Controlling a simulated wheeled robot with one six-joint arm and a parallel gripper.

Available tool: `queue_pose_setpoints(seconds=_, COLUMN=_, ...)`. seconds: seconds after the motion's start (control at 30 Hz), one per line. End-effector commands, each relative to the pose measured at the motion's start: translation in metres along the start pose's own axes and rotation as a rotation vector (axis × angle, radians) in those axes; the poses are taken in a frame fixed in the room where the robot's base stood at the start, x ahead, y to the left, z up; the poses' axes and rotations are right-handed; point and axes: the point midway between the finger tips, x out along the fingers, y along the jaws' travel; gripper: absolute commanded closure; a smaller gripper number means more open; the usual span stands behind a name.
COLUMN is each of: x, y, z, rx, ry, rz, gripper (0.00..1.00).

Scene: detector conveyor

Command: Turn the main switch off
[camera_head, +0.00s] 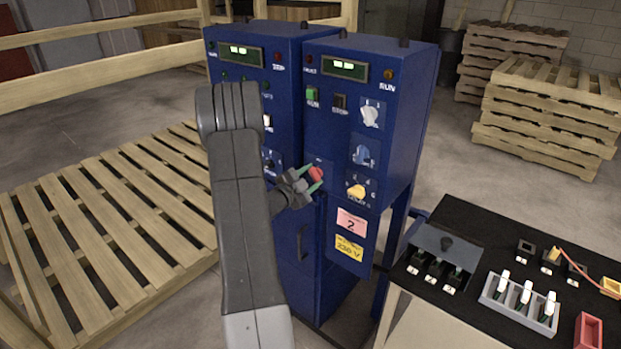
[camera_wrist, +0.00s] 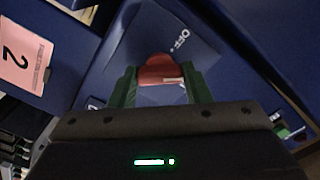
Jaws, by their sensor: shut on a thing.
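The main switch is a red rotary knob (camera_head: 316,174) low on the front of the right blue cabinet (camera_head: 420,130). My gripper (camera_head: 309,182) reaches it from the left, its green fingers on either side of the knob. In the wrist view the red knob (camera_wrist: 160,70) sits between the two green fingertips (camera_wrist: 160,88), and my gripper is shut on it. A pale line shows on the knob's right part. The label "OFF" is readable on the blue plate (camera_wrist: 185,35) above and right of the knob. The knob's lower part is hidden by my gripper.
A white knob (camera_head: 370,116), a blue knob (camera_head: 362,155) and a yellow knob (camera_head: 356,191) are on the same cabinet, right of my gripper. A second blue cabinet (camera_head: 225,75) adjoins it. A black-topped bench (camera_head: 480,235) with small parts stands at right. Wooden pallets lie left and back right.

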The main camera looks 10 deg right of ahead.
Motion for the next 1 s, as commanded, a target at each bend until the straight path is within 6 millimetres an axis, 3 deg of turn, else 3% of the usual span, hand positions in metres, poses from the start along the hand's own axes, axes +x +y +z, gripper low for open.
queue_pose_setpoints(seconds=0.37, x=-0.0003, y=0.0016, z=0.0010, rx=-0.146, ry=0.000, rz=0.001, gripper=0.79)
queue_pose_setpoints(seconds=1.0, x=-0.0004, y=0.0004, z=-0.0001, rx=-0.682, ry=-0.001, rz=0.001, gripper=0.79)
